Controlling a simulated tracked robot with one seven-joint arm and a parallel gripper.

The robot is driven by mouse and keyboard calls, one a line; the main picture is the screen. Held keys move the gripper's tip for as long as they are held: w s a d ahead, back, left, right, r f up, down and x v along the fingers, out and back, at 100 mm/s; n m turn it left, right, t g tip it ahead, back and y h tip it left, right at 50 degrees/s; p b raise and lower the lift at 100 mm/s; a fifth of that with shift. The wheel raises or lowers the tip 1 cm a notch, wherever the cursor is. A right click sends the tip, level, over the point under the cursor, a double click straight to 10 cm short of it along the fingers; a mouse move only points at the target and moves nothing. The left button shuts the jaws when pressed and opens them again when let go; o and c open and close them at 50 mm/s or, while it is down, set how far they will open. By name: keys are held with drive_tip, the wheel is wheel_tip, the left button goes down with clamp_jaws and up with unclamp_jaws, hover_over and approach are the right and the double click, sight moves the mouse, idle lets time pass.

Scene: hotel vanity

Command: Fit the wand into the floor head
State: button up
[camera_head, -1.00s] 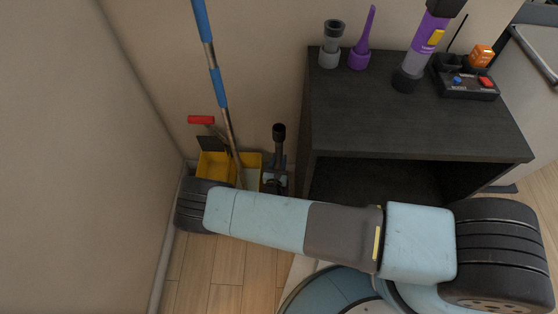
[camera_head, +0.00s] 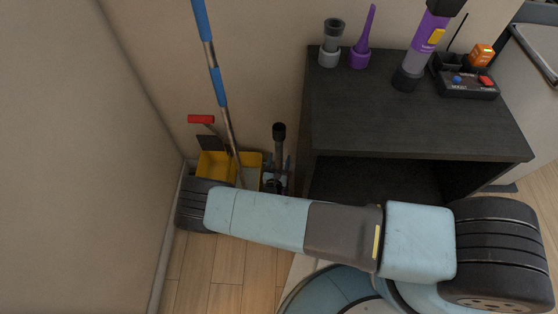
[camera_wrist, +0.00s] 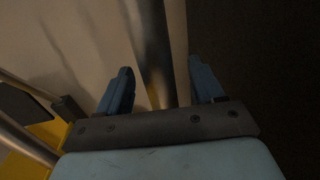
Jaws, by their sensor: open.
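The wand (camera_head: 279,139) shows in the head view as an upright dark-topped tube in the corner beside the dark cabinet. In the wrist view a metallic tube, which seems to be the wand (camera_wrist: 154,45), runs between my two blue fingers. My gripper (camera_wrist: 160,68) is open, with a finger on each side of the tube and gaps visible. In the head view my gripper (camera_head: 279,165) is small and partly hidden at the wand. The floor head cannot be made out. The wand's lower end is hidden behind my arm.
A yellow bucket (camera_head: 212,165) with a blue-and-metal pole (camera_head: 217,85) and a red-handled tool (camera_head: 201,119) stands just left. The dark cabinet (camera_head: 410,135) closely borders the right, with nozzles, a purple vacuum (camera_head: 422,50) and a charger on top. Wood floor (camera_head: 215,265) is free in front.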

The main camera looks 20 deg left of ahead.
drive_tip(key=s+d, duration=0.2)
drive_tip(key=s, duration=1.1)
drive_tip(key=shift+s+d, duration=0.2)
drive_tip(key=shift+s, duration=0.1)
